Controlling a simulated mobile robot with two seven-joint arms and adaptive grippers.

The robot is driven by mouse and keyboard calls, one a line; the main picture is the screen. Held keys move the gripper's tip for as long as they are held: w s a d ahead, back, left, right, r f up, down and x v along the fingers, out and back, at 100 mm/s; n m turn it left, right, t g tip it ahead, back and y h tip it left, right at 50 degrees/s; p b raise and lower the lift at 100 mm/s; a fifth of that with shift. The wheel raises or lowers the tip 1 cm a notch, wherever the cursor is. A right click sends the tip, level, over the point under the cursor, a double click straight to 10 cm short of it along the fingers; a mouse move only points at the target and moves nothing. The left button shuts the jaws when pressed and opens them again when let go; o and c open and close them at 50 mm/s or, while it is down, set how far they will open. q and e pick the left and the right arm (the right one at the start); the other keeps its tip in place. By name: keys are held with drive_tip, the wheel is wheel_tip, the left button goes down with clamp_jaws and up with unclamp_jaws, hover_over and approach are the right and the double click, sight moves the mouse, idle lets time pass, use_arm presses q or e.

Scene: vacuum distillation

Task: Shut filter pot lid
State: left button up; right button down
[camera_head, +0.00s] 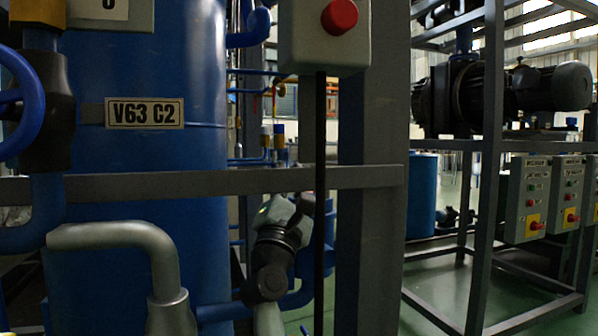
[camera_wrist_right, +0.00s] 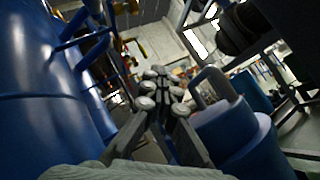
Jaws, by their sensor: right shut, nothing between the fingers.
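My right gripper (camera_wrist_right: 162,88) is shut and empty in the right wrist view, with its grey fingers together at the middle of the picture. Just right of it is a blue round body (camera_wrist_right: 245,140) with a grey loop-shaped handle (camera_wrist_right: 212,82) at its top. It may be the filter pot with its lid, but I cannot tell whether a lid is open or shut. The fingers look apart from the handle. In the head view, part of my right arm (camera_head: 275,250) seems to show behind the steel frame; its fingers are hidden. My left gripper is in no view.
A large blue tank (camera_head: 150,80) labelled V63 C2 stands left. A horizontal steel beam (camera_head: 250,182) and a thick upright post (camera_head: 363,240) cross the front. A bent grey pipe (camera_head: 120,236) is low left. A red-button box (camera_head: 300,35) hangs above. Green floor (camera_head: 425,285) shows right.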

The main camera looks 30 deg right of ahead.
drive_tip(key=shift+d+f+g, duration=0.3)
drive_tip(key=shift+d+f, duration=0.15)
drive_tip(key=shift+f, duration=0.05)
wheel_tip(320, 180, up, 11)
drive_tip(key=shift+a, duration=0.45)
